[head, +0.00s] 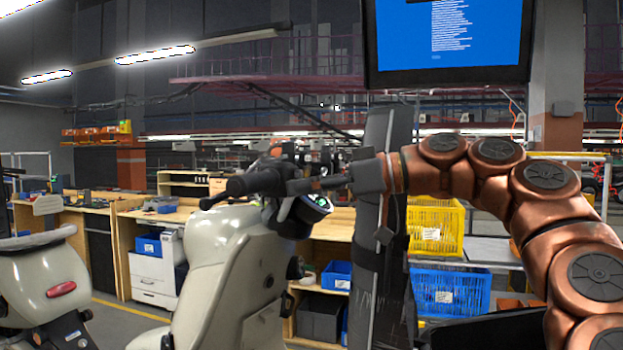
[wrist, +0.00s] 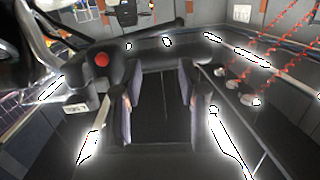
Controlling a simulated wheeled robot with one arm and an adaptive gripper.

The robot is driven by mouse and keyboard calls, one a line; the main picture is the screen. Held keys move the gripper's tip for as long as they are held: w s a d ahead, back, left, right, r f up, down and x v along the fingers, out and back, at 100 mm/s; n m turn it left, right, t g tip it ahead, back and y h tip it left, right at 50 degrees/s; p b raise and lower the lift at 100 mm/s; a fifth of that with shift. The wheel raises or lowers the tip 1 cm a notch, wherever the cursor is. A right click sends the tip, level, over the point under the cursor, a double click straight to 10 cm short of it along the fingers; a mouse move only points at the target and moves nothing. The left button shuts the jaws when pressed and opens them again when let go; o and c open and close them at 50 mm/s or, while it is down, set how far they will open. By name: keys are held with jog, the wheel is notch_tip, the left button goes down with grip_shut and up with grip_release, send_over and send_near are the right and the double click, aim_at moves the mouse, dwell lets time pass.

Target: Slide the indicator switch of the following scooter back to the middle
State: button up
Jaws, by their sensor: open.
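A pale grey scooter (head: 215,260) stands left of centre in the head view, with its black handlebar (head: 240,186) and round lit display (head: 317,202) at the top. My gripper (head: 297,186) is at the handlebar's level, overlapping it in the picture. In the wrist view, my gripper (wrist: 158,85) has its two fingers well apart with nothing between them. A dark switch housing with a red button (wrist: 102,59) is beyond the left finger, and a black handlebar grip (wrist: 155,33) extends right from it. I cannot make out the indicator switch or its position.
A second pale scooter (head: 45,280) is at the left edge. Behind are wooden workbenches (head: 95,205), a yellow crate (head: 436,226) and a blue crate (head: 450,292). A dark upright post (head: 381,270) stands near my arm. A blue screen (head: 447,35) hangs above.

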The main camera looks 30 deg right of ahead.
aim_at(302, 174)
jog(key=d+r+t, duration=0.2)
jog(key=d+t, duration=0.1)
jog(key=d, duration=0.7)
jog(key=shift+f+p+x, duration=0.2)
jog(key=shift+p+x, duration=0.25)
jog(key=shift+x, duration=1.6)
jog(key=shift+f+p+x, duration=0.15)
jog(key=shift+p+x, duration=0.3)
jog(key=shift+x, duration=1.55)
jog(key=shift+s+a, duration=0.15)
jog(key=shift+s, duration=0.05)
jog(key=shift+c, duration=0.4)
grip_shut()
